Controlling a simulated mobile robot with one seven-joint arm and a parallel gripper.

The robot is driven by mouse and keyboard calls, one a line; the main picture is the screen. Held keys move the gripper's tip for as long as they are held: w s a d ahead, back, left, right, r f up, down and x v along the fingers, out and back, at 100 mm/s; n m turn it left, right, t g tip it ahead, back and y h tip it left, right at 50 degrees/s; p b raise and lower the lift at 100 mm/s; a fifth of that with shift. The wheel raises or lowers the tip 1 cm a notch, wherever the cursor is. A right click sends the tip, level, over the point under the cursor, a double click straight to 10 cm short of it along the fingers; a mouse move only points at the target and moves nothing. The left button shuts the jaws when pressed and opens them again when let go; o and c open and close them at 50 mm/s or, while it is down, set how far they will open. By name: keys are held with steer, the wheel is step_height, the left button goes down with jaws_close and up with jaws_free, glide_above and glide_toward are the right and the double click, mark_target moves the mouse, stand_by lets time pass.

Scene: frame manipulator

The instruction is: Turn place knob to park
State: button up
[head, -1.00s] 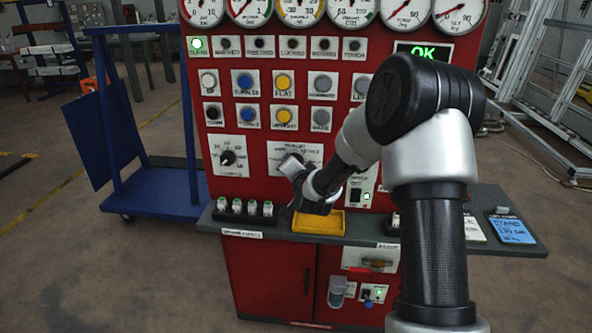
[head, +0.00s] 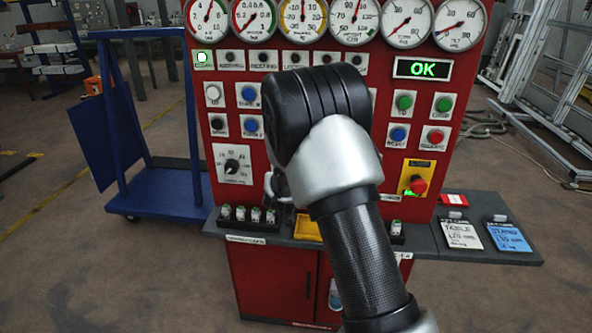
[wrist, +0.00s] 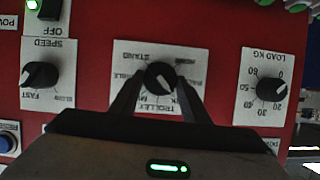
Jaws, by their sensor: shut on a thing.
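The middle rotary knob (wrist: 160,77) is black and round, on a white plate (wrist: 125,60) that appears upside down in the wrist view. Its plate carries several labels, including STAND and one that looks like TROLLEY; which one the knob points to is hard to read. My gripper (wrist: 159,82) has a finger on each side of this knob and is shut on it. In the head view my arm hides the middle knob and most of the gripper.
A SPEED knob (wrist: 39,75) and a LOAD KG knob (wrist: 270,87) flank it closely in the wrist view. In the head view, a yellow tray (head: 306,228) and a row of small bottles (head: 248,214) lie on the shelf below. A red emergency button (head: 418,185) is at right.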

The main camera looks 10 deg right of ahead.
stand_by(0.4)
steer(key=o, duration=1)
steer(key=shift+o, duration=0.2)
steer(key=p+v, duration=0.1)
steer(key=v, duration=1.6)
steer(key=shift+a+r, duration=0.15)
steer(key=shift+a, duration=0.1)
